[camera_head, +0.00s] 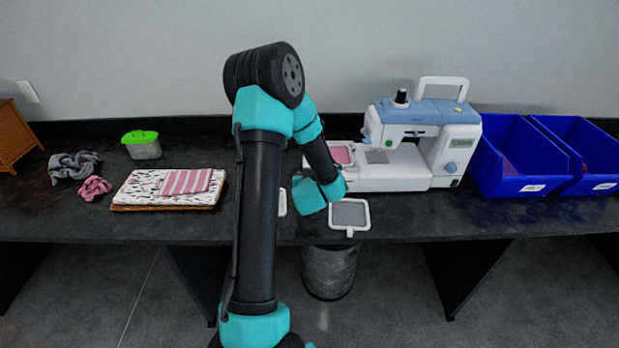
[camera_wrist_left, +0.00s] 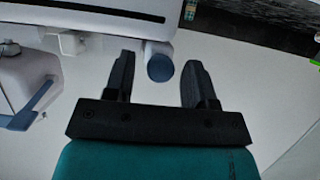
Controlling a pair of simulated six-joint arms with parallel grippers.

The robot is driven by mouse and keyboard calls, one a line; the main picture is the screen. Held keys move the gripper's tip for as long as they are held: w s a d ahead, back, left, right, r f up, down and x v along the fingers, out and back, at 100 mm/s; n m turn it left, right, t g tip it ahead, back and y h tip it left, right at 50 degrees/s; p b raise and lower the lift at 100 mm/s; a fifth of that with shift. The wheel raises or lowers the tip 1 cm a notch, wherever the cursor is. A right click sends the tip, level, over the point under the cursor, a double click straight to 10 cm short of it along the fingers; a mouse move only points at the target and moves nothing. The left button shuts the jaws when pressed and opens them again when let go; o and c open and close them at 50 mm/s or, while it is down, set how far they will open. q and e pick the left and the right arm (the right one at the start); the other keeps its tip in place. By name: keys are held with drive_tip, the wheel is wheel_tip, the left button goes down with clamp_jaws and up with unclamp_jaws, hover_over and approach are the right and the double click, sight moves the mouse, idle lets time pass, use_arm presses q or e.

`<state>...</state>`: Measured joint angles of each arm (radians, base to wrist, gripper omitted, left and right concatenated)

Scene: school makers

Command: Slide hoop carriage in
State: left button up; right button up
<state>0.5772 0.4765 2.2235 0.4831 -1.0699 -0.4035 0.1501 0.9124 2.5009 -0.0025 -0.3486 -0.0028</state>
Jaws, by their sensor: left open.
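A white and blue sewing machine (camera_head: 425,130) stands upright on the dark table, right of my left arm. A white frame with pink fabric (camera_head: 341,153) lies at its left end, partly behind my arm; I cannot tell whether it is attached. In the head view my left gripper's fingers are hidden behind my teal wrist, at the machine's left end. In the left wrist view my left gripper (camera_wrist_left: 157,78) is open, with nothing held. A round blue knob-like end (camera_wrist_left: 160,68) on a white arm shows between and beyond the fingers, apparently untouched. My right gripper is out of view.
A white-framed grey hoop (camera_head: 349,213) lies at the table's front edge. Two blue bins (camera_head: 517,155) stand right of the machine. Folded fabric on a board (camera_head: 150,190), a green-lidded box (camera_head: 141,145) and crumpled cloths (camera_head: 74,167) lie left.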

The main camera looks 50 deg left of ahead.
use_arm(q)
clamp_jaws()
idle(0.5)
